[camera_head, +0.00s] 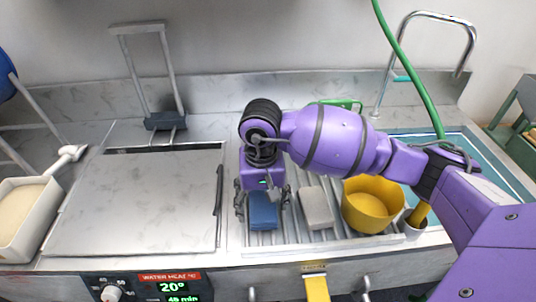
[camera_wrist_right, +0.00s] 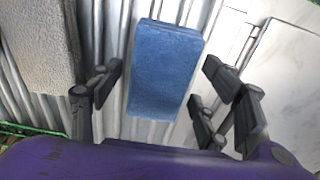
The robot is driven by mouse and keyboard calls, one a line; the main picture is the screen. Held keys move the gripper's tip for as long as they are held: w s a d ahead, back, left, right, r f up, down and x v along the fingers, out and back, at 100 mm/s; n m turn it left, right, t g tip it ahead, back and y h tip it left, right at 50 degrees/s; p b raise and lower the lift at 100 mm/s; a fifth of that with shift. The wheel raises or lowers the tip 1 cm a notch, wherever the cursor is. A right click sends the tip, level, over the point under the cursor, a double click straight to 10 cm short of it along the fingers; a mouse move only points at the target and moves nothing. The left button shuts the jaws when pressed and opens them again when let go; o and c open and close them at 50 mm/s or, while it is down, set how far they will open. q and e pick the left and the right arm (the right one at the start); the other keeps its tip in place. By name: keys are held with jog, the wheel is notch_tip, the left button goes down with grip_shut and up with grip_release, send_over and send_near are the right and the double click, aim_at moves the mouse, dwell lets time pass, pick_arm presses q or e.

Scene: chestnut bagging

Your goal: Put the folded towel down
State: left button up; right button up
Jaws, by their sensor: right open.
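A blue folded towel (camera_head: 263,211) lies on the ribbed metal drainboard (camera_head: 288,236). In the right wrist view the towel (camera_wrist_right: 165,70) shows as a flat blue block between the fingers. My right gripper (camera_head: 262,200) points down over it. Its fingers (camera_wrist_right: 160,95) are spread wide on either side, with gaps to the towel, so it is open and empty. A grey folded cloth or block (camera_head: 317,208) lies just to the right on the drainboard, and it also shows at the upper left of the right wrist view (camera_wrist_right: 38,50). My left gripper does not show.
A yellow bowl (camera_head: 371,205) stands right of the grey block. A sink (camera_head: 455,150) with a tall faucet (camera_head: 436,20) lies at the right. A flat metal lid (camera_head: 140,200) is at the left, beside a white bin (camera_head: 22,215). A green hose (camera_head: 410,75) hangs behind my right arm.

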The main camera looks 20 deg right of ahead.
aim_at(262, 203)
notch_tip(262, 203, up, 13)
jog(key=shift+f, duration=0.2)
dwell(0.3)
jog(key=shift+f, duration=0.1)
